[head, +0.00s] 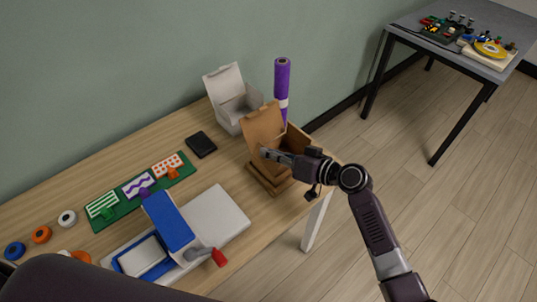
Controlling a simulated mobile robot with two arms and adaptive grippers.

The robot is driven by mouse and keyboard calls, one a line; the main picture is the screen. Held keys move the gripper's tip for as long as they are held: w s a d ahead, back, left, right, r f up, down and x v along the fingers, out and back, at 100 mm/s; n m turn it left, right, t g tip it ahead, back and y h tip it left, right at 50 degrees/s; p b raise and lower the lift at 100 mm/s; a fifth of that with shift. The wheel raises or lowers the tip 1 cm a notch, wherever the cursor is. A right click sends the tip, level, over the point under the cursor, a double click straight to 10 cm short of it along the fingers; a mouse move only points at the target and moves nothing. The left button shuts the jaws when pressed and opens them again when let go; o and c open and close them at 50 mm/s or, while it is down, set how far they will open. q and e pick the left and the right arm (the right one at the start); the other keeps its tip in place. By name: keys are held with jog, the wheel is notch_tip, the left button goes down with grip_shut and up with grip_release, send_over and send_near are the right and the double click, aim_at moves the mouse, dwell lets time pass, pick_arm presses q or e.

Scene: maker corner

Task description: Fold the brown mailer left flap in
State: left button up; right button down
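The brown mailer (262,127) stands open near the right end of the wooden table, with a tall panel raised at its back left. Another brown panel (297,138) shows on its right side, and a low brown part (265,184) lies at its front. My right gripper (264,153) reaches in from the right over the mailer, its fingers together in one narrow bar pointing left, by the raised panel. It seems to hold nothing. Whether it touches the cardboard I cannot tell. The gripper and wrist hide part of the mailer's inside. My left gripper is out of view.
A white open box (232,108) and a purple roll (282,80) stand behind the mailer. A black square (201,144), a green board with patterned cards (125,206), tape rolls (41,235) and a blue-and-white press (168,222) lie left. The table's right edge is close.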

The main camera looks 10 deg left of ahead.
jog(key=c, duration=2.2)
grip_release()
jog(key=shift+c, duration=0.2)
jog(key=v, duration=1.2)
